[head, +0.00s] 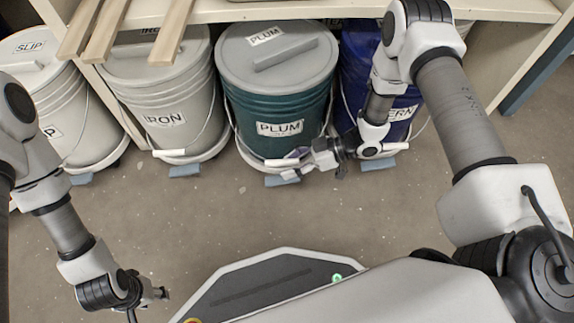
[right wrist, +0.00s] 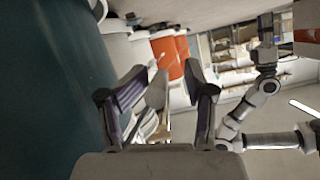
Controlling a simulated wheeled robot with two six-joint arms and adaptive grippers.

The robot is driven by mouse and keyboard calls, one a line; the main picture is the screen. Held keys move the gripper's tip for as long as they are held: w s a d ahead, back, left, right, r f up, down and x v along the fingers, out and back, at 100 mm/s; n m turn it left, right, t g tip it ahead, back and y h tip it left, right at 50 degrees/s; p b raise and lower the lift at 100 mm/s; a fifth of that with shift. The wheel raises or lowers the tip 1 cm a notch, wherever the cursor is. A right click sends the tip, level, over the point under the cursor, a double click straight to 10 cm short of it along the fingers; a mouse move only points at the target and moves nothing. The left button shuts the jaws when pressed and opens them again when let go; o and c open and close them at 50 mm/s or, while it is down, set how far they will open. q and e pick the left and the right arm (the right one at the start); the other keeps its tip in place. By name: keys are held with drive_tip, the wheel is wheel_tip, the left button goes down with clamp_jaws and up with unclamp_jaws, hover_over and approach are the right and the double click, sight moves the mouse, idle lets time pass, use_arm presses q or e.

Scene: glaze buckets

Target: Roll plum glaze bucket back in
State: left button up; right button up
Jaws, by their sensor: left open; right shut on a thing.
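The plum bucket (head: 290,103) is a teal bucket with a grey lid and PLUM labels. It stands upright on a pale round dolly (head: 246,153), in the row in front of the shelf edge. My right gripper (head: 291,163) is low at its front and shut on what looks like the bucket's handle grip; the fingers hide most of it. In the right wrist view the teal bucket wall (right wrist: 45,90) fills the left side, close beside the fingers (right wrist: 160,92). My left gripper (head: 163,293) is open and empty, low at the left over the floor.
The grey IRON bucket (head: 160,90) stands left of the plum bucket, and the SLIP bucket (head: 70,105) farther left. A blue bucket (head: 355,75) stands close on the right, partly behind my right arm. Wooden strips (head: 135,30) overhang the shelf (head: 230,12). The floor in front is clear.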

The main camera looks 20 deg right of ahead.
sight(297, 163)
drive_tip(key=shift+s+a+r, duration=0.1)
drive_tip(key=shift+r, duration=0.75)
drive_tip(key=shift+s+d+r+p, duration=0.1)
drive_tip(key=shift+s+d+p, duration=0.15)
drive_tip(key=shift+d, duration=0.5)
drive_tip(key=shift+s+d+p, duration=0.15)
drive_tip(key=shift+d+p, duration=0.15)
drive_tip(key=shift+d, duration=0.45)
use_arm(q)
wheel_tip(297, 163, up, 3)
drive_tip(key=shift+r+p, duration=0.2)
drive_tip(key=shift+p, duration=0.5)
use_arm(e)
drive_tip(key=s+d, duration=0.2)
drive_tip(key=d, duration=0.3)
drive_tip(key=shift+d+f, duration=0.35)
use_arm(q)
drive_tip(key=shift+r, duration=0.1)
drive_tip(key=shift+r, duration=0.15)
